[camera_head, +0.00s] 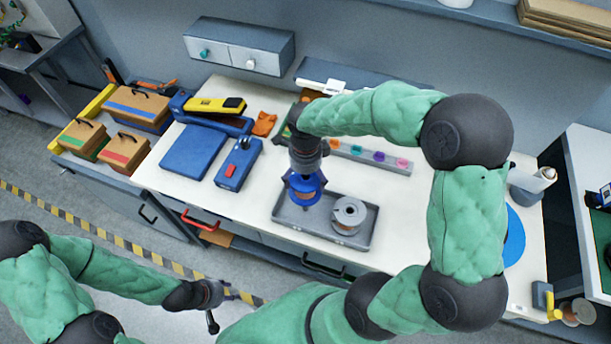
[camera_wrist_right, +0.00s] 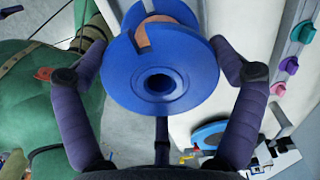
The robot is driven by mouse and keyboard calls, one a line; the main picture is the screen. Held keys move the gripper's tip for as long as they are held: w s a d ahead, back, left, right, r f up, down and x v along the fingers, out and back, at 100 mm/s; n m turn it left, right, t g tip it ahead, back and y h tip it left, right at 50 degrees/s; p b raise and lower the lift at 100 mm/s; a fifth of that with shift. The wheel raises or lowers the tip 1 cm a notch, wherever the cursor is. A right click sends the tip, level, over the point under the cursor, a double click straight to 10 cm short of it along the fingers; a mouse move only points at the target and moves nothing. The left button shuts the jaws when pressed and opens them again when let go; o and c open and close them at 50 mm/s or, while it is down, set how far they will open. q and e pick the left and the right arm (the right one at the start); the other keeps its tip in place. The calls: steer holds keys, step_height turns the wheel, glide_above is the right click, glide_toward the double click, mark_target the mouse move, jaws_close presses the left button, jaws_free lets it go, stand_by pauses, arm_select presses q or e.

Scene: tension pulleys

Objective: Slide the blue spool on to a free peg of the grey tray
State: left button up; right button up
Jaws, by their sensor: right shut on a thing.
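The blue spool (camera_head: 304,188) is in my right gripper (camera_head: 305,172), over the left part of the grey tray (camera_head: 285,217). The spool and gripper hide the tray's left part, so I cannot tell whether the spool is above a peg or around one. A grey spool with copper-coloured winding (camera_head: 348,211) stands in the tray's right part. My left gripper (camera_head: 212,308) is low at the left, away from the worktop.
Blue boxes (camera_head: 195,152) and a blue device with a red button (camera_head: 238,165) lie left of the tray. A strip with coloured knobs (camera_head: 370,155) lies behind it. A blue disc (camera_head: 513,238) is at the right. Bare white worktop lies left of the tray.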

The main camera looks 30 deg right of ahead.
steer(key=shift+f, duration=0.15)
steer(key=shift+f+b, duration=0.4)
steer(key=shift+b, duration=0.15)
steer(key=shift+f+b, duration=1.15)
steer(key=shift+b, duration=0.2)
stand_by(0.4)
steer(key=shift+w+f+b, duration=0.1)
steer(key=shift+f+b, duration=0.25)
steer(key=shift+f, duration=0.05)
steer(key=shift+f+b, duration=0.8)
steer(key=shift+f, duration=0.05)
stand_by(0.4)
steer(key=shift+f+b, duration=0.35)
steer(key=shift+b, duration=0.15)
steer(key=shift+f+b, duration=0.35)
steer(key=shift+f+b, duration=0.7)
steer(key=shift+f, duration=0.1)
